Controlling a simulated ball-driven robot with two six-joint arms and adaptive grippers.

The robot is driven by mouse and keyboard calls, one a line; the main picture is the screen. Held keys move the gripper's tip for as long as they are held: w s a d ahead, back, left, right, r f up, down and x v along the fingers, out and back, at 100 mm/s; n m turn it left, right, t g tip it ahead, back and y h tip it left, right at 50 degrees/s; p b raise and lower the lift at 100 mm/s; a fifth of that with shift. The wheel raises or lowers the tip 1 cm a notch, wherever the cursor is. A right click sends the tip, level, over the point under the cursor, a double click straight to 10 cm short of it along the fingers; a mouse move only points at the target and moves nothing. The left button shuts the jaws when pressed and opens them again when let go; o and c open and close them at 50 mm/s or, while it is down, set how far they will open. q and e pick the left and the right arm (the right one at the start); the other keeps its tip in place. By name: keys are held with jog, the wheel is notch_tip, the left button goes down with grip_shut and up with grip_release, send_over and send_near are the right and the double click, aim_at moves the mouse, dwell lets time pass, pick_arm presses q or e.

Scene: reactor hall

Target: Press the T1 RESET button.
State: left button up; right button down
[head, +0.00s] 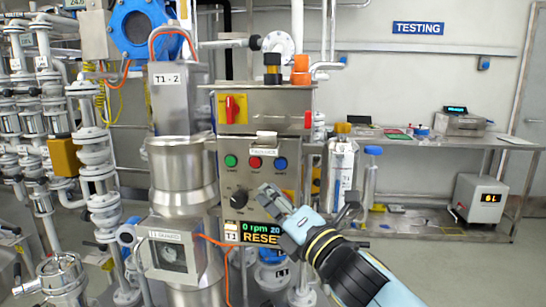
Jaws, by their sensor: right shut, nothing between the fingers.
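A steel control panel (261,145) stands left of centre in the head view. Its button row has a green button (231,161), a red button (255,162) and a blue button (281,163). I cannot read the small labels by the buttons. A black knob (239,199) is below them. A display (252,233) at the bottom reads "0 rpm 20" and "T1 RESE", its right end covered by my right gripper. My right gripper (268,193) is shut and empty. Its tips are in front of the panel, below the red and blue buttons. My left gripper is not in view.
A steel vessel marked T1-2 (177,95) and white piping stand left of the panel. A red switch (233,109) is on the upper box. Clear bottles (342,165) stand to the right. A bench (440,139) is at the back right.

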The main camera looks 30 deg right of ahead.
aim_at(280, 164)
jog(key=shift+w+r, duration=0.15)
jog(key=shift+r, duration=0.3)
jog(key=shift+w+d+b, duration=0.2)
jog(key=shift+w+d, duration=0.7)
jog(key=shift+w, duration=0.25)
jog(key=shift+w+d+b, duration=0.2)
jog(key=shift+w+d, duration=0.65)
jog(key=shift+w, duration=0.35)
jog(key=shift+w+d+b, duration=0.2)
jog(key=shift+w+d, duration=0.7)
jog(key=shift+w, duration=0.25)
jog(key=shift+w+d, duration=0.25)
jog(key=shift+w, duration=0.1)
jog(key=shift+w+d, duration=0.2)
jog(key=shift+w, duration=0.1)
jog(key=shift+s+a, duration=0.45)
jog(key=shift+s, duration=0.2)
